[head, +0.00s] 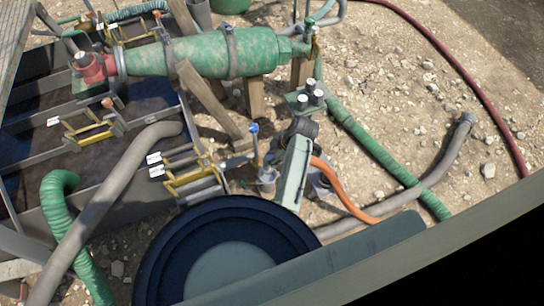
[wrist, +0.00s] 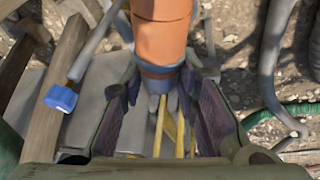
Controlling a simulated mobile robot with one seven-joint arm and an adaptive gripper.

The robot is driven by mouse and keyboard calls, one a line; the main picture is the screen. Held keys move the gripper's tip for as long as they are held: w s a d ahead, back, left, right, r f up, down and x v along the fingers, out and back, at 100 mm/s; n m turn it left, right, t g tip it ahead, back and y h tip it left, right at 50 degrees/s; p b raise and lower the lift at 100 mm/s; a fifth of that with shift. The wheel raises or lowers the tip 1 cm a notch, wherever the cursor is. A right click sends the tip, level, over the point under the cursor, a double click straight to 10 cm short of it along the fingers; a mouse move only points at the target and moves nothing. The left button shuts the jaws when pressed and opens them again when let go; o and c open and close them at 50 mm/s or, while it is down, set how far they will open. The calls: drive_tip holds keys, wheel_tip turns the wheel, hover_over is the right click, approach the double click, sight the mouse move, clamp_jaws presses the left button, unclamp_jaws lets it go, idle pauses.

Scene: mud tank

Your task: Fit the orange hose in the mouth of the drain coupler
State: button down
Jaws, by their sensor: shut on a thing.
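The orange hose (head: 340,188) comes out from behind my arm in the head view and curves down to the right over the gravel. In the wrist view its thick orange end (wrist: 161,38), with a dark blue-grey band (wrist: 160,77), stands between the fingers of my gripper (wrist: 162,92). The gripper is shut on the hose. In the head view my arm hides most of the grip. A blue valve handle (head: 253,128) stands just left of my arm; it also shows in the wrist view (wrist: 61,98). I cannot make out the drain coupler's mouth.
The metal tank with yellow-handled gates (head: 195,178) lies left of my arm. A green cylinder (head: 200,55) on wooden supports is behind. Grey (head: 440,165) and green (head: 375,150) hoses cross the gravel at right. A dark round lid-like thing (head: 165,250) fills the front.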

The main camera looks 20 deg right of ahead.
idle(0.5)
drive_tip(key=shift+f+b, duration=0.95)
drive_tip(key=shift+f, duration=0.5)
drive_tip(key=shift+f, duration=0.3)
drive_tip(key=shift+f+b, duration=0.95)
drive_tip(key=shift+f, duration=0.05)
drive_tip(key=shift+s+f+b, duration=0.1)
drive_tip(key=shift+f+b, duration=0.45)
drive_tip(key=shift+f, duration=0.35)
drive_tip(key=c, duration=1.2)
unclamp_jaws()
drive_tip(key=shift+o, duration=0.2)
drive_tip(key=shift+f, duration=0.1)
drive_tip(key=v, duration=1.2)
